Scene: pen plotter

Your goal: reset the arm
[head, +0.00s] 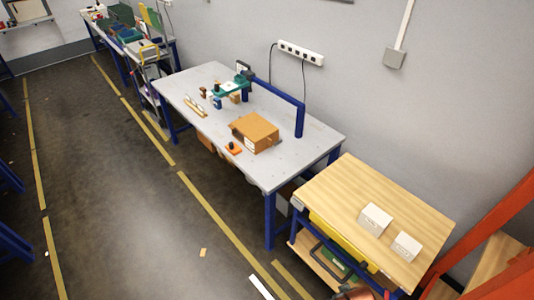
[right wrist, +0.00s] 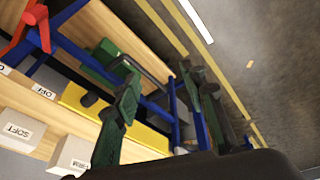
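A small teal plotter-like device (head: 230,88) sits toward the back of the grey worktable (head: 190,80) in the head view. A blue bar (head: 278,92) on a post reaches from the table's right side toward it. My right gripper (right wrist: 158,68) shows in the right wrist view with its two dark green fingers apart and nothing between them. It is near the wooden-topped cart, with the floor beyond. Its exact height above the cart is hard to tell. My left gripper is not in view.
The wooden-topped cart (head: 335,185) holds two white boxes (head: 375,218) and has a yellow drawer front (head: 340,240). An orange-red frame (head: 480,235) stands at right. The floor (head: 130,220) at left is open.

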